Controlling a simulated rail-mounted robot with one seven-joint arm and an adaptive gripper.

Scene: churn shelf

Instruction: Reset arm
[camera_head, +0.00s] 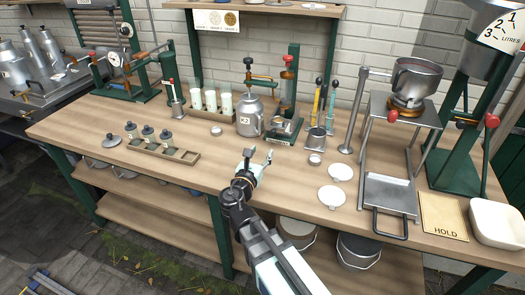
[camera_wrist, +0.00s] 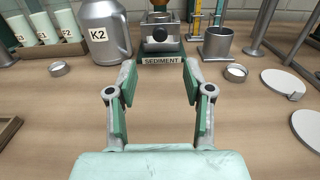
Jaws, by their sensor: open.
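My gripper (camera_head: 257,160) is open and empty above the middle of the wooden bench (camera_head: 120,190). In the wrist view, my gripper (camera_wrist: 158,90) shows two fingers spread apart with only bare bench between and below them. My arm reaches in from the lower right of the head view. Beyond the fingertips are the metal can marked K2 (camera_wrist: 107,38) and the device labelled SEDIMENT (camera_wrist: 160,35). Both stand apart from the fingers.
A wooden rack (camera_head: 162,151) holds several small jars at the left. White cups (camera_head: 211,101) stand behind. White discs (camera_head: 332,195), a stand with a metal pot (camera_head: 415,82), a HOLD board (camera_head: 444,216) and a white dish (camera_head: 497,222) are at the right.

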